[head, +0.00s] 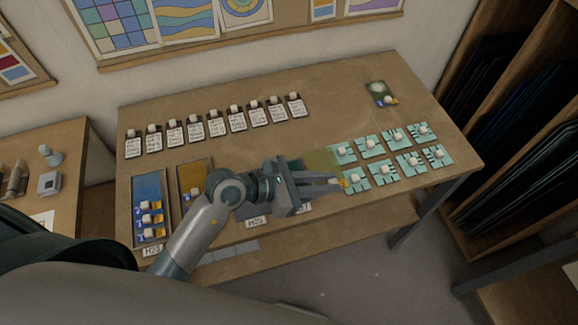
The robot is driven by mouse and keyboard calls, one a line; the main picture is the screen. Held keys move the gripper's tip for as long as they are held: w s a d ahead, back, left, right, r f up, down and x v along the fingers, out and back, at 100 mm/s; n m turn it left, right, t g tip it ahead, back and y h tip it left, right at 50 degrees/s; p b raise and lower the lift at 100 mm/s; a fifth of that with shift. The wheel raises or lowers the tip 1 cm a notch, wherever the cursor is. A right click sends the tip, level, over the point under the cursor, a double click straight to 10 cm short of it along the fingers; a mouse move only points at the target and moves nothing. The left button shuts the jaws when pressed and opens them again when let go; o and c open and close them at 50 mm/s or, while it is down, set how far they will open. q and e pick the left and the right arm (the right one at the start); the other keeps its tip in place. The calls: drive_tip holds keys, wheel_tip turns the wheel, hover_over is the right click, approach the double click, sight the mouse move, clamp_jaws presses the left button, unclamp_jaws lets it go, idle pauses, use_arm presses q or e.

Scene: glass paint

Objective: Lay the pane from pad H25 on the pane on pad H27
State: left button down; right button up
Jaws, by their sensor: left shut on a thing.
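My left gripper (335,183) is shut above the right-middle of the table. A small yellow-orange bit shows at its fingertips, and the fingers hide most of what they grip. An olive-green see-through pane (321,159) shows just behind the fingers. I cannot tell whether it hangs from the gripper or lies on a pad. The labels in front of the middle pads, one seeming to read H25 (256,222) and one ending in 27 (304,208), are partly covered by my arm. The pads behind them are mostly hidden. My right gripper is not in view.
A blue pad (147,188) with several knobbed pieces and an amber pad (188,172) lie at the left. Several white cards (193,131) line the back. Several teal knobbed tiles (369,144) stand right of the gripper.

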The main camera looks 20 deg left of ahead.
use_arm(q)
drive_tip(key=w+a+f+b, duration=0.1)
drive_tip(key=a+f+b, duration=0.1)
drive_tip(key=a+b, duration=0.1)
drive_tip(key=w+a+f+b, duration=0.1)
drive_tip(key=a+f+b, duration=0.1)
drive_tip(key=a+b, duration=0.1)
drive_tip(key=w+a+f+b, duration=0.2)
drive_tip(key=a+f+b, duration=0.1)
drive_tip(key=a, duration=0.1)
drive_tip(key=shift+w+a, duration=0.2)
drive_tip(key=shift+a, duration=0.25)
drive_tip(key=shift+f+b, duration=1.55)
drive_tip(key=shift+f, duration=0.45)
drive_tip(key=shift+f, duration=0.1)
drive_tip(key=c, duration=2)
unclamp_jaws()
drive_tip(key=shift+o, duration=0.3)
